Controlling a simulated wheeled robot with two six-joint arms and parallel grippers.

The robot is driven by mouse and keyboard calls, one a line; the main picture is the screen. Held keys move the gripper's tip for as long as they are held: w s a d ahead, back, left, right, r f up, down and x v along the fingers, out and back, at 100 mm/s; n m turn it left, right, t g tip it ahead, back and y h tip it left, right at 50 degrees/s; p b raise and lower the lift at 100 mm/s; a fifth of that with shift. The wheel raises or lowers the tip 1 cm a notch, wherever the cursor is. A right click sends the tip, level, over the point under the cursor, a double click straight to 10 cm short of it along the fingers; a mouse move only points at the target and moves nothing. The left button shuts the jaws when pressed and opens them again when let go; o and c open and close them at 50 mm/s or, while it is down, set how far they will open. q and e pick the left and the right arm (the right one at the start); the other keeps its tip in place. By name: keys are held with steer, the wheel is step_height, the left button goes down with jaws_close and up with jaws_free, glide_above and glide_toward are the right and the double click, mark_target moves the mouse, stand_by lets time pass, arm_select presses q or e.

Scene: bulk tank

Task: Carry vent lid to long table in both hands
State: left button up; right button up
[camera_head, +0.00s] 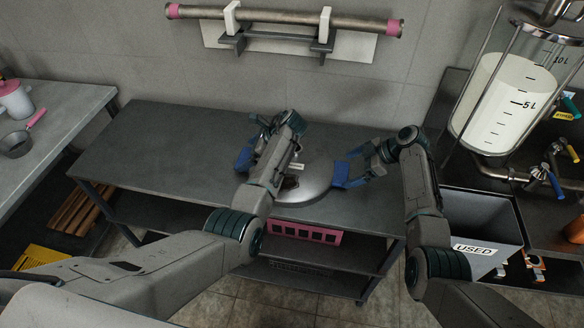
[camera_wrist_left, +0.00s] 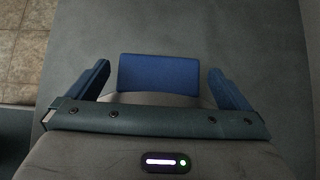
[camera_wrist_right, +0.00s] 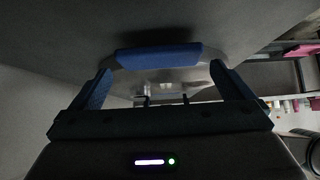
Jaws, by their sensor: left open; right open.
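The vent lid (camera_head: 314,184) is a round, shiny metal lid with a blue grip on each side. It lies on the dark long table (camera_head: 150,150), partly hidden by my left arm. My left gripper (camera_head: 250,150) is open at the lid's left blue grip (camera_head: 243,160); in the left wrist view that grip (camera_wrist_left: 158,73) lies between the spread fingers without either touching it. My right gripper (camera_head: 364,166) is open beside the right blue grip (camera_head: 341,175). In the right wrist view this grip (camera_wrist_right: 160,57) sits ahead, between the open fingers.
A grey bin marked USED (camera_head: 480,249) and a clear tank (camera_head: 510,95) stand at the right. A pink slotted crate (camera_head: 304,234) is below the table top. A side bench (camera_head: 50,110) with a pan is at the left. The left half of the long table is clear.

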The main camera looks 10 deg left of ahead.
mark_target(242, 157)
arm_select(q)
steer(key=shift+x, duration=1.75)
arm_select(e)
steer(key=shift+x, duration=1.8)
arm_select(q)
steer(key=shift+c, duration=0.4)
arm_select(e)
steer(key=shift+c, duration=0.4)
arm_select(q)
steer(key=c, duration=1.3)
arm_select(e)
steer(key=c, duration=1.3)
